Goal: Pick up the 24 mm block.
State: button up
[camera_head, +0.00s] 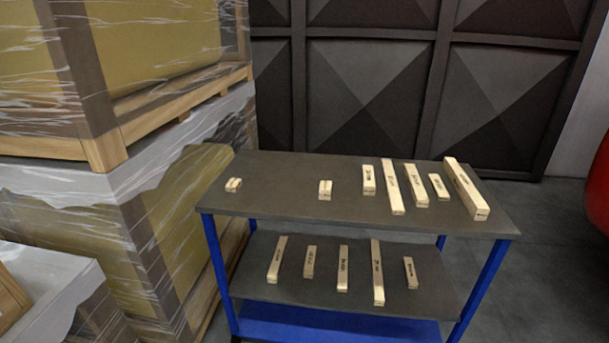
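Several pale wooden blocks of different lengths lie on a two-level cart. On the top shelf (285,188) there are two small blocks, a left one (233,185) and a middle one (325,190). To their right are a short block (369,179), longer blocks (391,187) (416,186), another short block (439,187) and a thick long block (466,189) at the right end. Dark markings show on many blocks but are too small to read, so I cannot tell which is the 24 mm block. My gripper is not in view.
The lower shelf (420,302) holds several more blocks, such as a long one (377,272). The cart has blue legs (217,262). Wrapped pallets (150,110) stand close on the left. A dark panelled wall (380,100) is behind, and a red object (600,185) is at the right edge.

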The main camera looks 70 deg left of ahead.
aim_at(233, 185)
jog(key=z, duration=0.45)
jog(key=i, duration=0.3)
jog(key=u, duration=3.2)
jog(key=i, duration=1)
jog(key=z, duration=0.25)
jog(key=k, duration=0.8)
jog(key=u, duration=0.2)
